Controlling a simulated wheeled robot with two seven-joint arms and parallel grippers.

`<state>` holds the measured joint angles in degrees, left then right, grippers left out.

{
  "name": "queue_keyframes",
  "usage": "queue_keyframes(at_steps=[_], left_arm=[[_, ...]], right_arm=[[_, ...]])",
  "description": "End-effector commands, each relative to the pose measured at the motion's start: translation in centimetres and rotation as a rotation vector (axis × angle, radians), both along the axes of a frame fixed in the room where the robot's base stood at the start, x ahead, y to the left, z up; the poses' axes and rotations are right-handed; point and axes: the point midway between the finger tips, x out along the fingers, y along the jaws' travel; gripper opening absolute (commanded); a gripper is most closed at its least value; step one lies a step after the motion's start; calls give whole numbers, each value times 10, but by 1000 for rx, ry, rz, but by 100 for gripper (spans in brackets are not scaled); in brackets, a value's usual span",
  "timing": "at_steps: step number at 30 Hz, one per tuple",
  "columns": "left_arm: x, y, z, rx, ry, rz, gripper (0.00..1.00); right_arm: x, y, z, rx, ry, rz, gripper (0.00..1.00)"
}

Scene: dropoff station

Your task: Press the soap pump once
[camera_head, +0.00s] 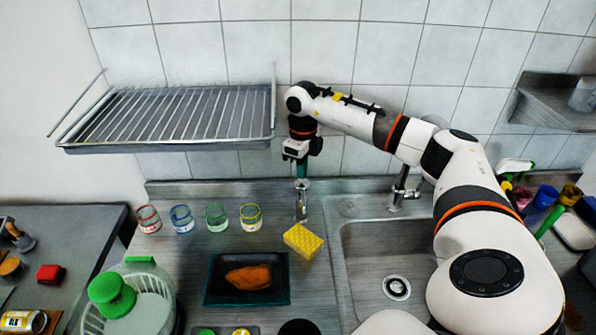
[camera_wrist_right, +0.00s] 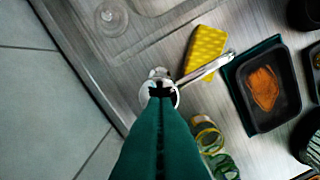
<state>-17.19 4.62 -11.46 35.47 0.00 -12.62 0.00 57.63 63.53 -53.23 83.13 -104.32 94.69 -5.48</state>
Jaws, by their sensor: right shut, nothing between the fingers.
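The soap pump (camera_head: 301,208) is a small clear and metallic dispenser standing upright on the counter, between the glasses and the sink. In the right wrist view its round metal top (camera_wrist_right: 158,76) and long spout (camera_wrist_right: 212,66) show, the spout pointing to the upper right. My right gripper (camera_head: 302,178) points down directly above the pump, with its green fingers shut and empty. In the wrist view the fingertips (camera_wrist_right: 160,98) overlap the pump's top; I cannot tell whether they touch it. My left gripper is out of view.
A yellow sponge (camera_head: 303,241) lies close in front of the pump. Several glasses (camera_head: 217,216) stand to its left, behind a dark tray (camera_head: 222,295) with orange food. The sink (camera_head: 360,262) and faucet (camera_head: 399,193) are to the right. A wire rack (camera_head: 180,112) hangs upper left.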

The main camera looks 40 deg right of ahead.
Motion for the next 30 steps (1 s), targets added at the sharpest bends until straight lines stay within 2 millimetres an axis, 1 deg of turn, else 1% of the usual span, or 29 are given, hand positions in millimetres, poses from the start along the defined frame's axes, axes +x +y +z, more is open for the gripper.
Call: queue_keyframes(at_steps=[14,30], left_arm=[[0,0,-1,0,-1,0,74],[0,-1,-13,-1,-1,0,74]], right_arm=[[0,0,-2,0,0,0,0],[0,0,-21,0,1,0,0]])
